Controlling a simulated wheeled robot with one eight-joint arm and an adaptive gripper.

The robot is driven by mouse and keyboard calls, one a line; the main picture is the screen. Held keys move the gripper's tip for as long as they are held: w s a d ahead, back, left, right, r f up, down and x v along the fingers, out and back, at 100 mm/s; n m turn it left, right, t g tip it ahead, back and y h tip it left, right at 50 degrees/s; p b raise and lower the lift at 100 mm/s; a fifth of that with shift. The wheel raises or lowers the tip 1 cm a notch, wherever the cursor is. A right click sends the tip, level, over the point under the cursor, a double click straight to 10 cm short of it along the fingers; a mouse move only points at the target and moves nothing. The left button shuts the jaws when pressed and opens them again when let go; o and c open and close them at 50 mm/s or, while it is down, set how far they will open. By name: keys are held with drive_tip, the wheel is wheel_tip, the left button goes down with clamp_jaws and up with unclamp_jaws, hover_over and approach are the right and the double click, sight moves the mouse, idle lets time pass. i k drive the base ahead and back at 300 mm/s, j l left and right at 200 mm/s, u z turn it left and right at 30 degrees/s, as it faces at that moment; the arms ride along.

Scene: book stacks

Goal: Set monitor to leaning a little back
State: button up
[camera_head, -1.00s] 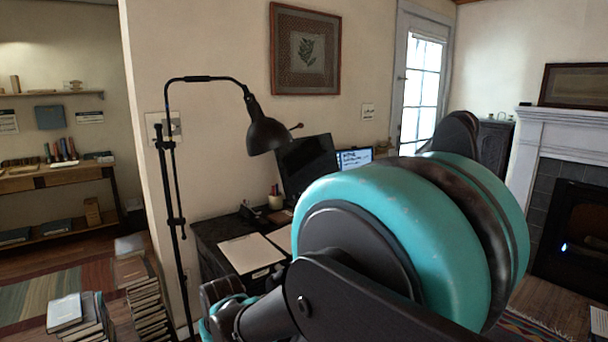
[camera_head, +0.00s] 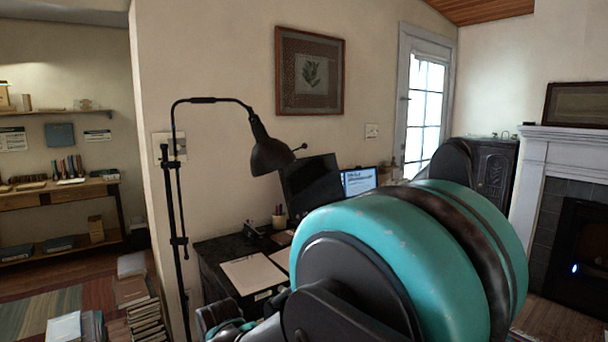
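A dark monitor (camera_head: 309,184) stands on the black desk (camera_head: 217,266), beyond my arm. Its screen is black and its lower right part is hidden behind my arm. A second, lit screen (camera_head: 359,181) with text stands just to its right. I cannot tell the monitor's exact tilt from here. My teal and black arm fills the lower right and covers much of the desk. My gripper's fingertips are not clearly visible; only dark and teal arm parts show at the bottom, left of the big joint.
A black floor lamp (camera_head: 270,154) arches in front of the desk, its head close to the monitor's left. Papers (camera_head: 254,273) and a pencil cup (camera_head: 279,218) lie on the desk. Book stacks (camera_head: 146,314) stand on the floor at left. A fireplace (camera_head: 581,235) is at right.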

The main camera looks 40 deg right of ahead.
sight(309, 184)
drive_tip(key=l+u, duration=0.5)
drive_tip(key=u, duration=0.2)
drive_tip(key=l+u, duration=0.15)
drive_tip(key=l, duration=0.35)
drive_tip(key=k+l+u, duration=0.1)
drive_tip(key=l, duration=0.45)
drive_tip(key=k+l+u, duration=0.15)
drive_tip(key=l, duration=0.35)
drive_tip(key=l+u, duration=0.15)
drive_tip(key=l, duration=0.35)
